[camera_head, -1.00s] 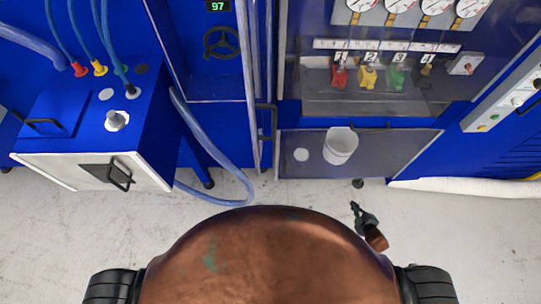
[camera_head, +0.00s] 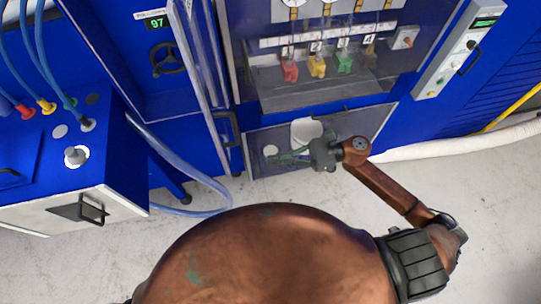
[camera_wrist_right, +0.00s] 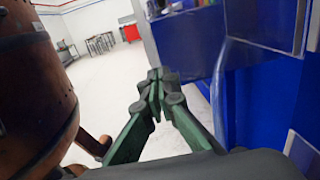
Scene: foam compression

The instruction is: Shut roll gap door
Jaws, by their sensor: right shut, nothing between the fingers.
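The roll gap door (camera_head: 199,85) is a tall, narrow framed panel in the head view, seen nearly edge-on and standing out from the blue machine. It has a black handle (camera_head: 229,129) low on its right side. Left of it is the recess with the handwheel (camera_head: 168,59) and a green 97 display. My right gripper (camera_head: 272,158) is shut and empty, to the right of and below the handle, apart from it. In the right wrist view, its green fingers (camera_wrist_right: 157,88) meet at the tips, with blue machine panels to the right. My left gripper is out of view.
A white cup (camera_head: 306,130) stands behind my right gripper on the low shelf (camera_head: 368,122). Coloured valves (camera_head: 317,66) sit above it. A blue cabinet (camera_head: 70,165) and a looping hose (camera_head: 190,175) are at the left. Light floor lies in front.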

